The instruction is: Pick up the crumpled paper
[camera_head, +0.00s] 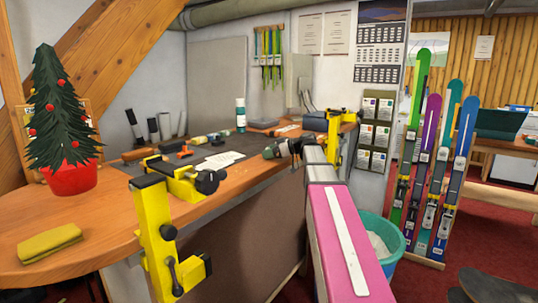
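I cannot clearly make out a crumpled paper. A pale, folded-looking mass (378,244) shows inside the teal bin (397,250) on the floor at the right of the bench; it could be paper or a liner. A white sheet (218,161) lies on the dark mat on the bench and looks mostly flat. I see no gripper fingers in this view.
The wooden bench (110,232) carries a small potted tree (66,115), a yellow cloth (50,243), yellow clamps (160,235) and tools. A long pink and grey piece (335,240) juts toward me, partly hiding the bin. Skis (438,150) stand right.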

